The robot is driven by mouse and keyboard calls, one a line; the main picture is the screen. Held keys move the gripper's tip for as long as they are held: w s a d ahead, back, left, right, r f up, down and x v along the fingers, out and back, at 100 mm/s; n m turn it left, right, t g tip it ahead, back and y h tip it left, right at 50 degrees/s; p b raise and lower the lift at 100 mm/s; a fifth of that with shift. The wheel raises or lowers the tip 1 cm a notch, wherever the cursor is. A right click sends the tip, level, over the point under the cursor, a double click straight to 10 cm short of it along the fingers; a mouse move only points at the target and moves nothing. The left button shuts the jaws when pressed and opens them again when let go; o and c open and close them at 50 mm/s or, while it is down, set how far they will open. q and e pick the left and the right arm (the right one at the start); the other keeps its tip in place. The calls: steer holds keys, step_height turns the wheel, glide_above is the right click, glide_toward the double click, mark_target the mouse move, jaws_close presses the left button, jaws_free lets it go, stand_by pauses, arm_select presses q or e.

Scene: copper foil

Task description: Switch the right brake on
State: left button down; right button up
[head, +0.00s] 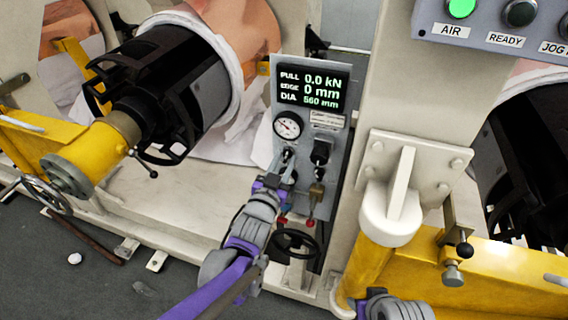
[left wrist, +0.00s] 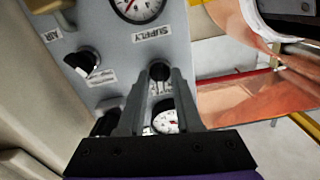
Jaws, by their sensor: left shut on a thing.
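The grey control panel (head: 338,185) stands in the middle of the head view. My left gripper (head: 285,165) is at its left side, below the pressure gauge (head: 287,125). In the left wrist view its two fingers are shut on a small black knob (left wrist: 160,71) near the SUPPLY label (left wrist: 152,33). A second black knob (head: 320,152) sits to the right in the head view and also shows in the wrist view (left wrist: 82,62). A lever (head: 316,192) is below it. I cannot read which control is the right brake.
A lit display (head: 313,88) tops the panel. A black handwheel (head: 295,243) is low in front. A box with a green lamp (head: 461,8) is at upper right.

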arm_select(q)
steer(key=n+b, duration=0.1)
steer(key=n, duration=0.3)
steer(key=shift+n+b, duration=0.7)
steer(key=shift+n, duration=1)
steer(key=c, duration=0.9)
jaws_free()
steer(key=shift+c, duration=0.2)
steer(key=v, duration=1)
steer(key=shift+s+a, duration=0.15)
steer(key=shift+s, duration=0.25)
steer(key=shift+a, duration=0.1)
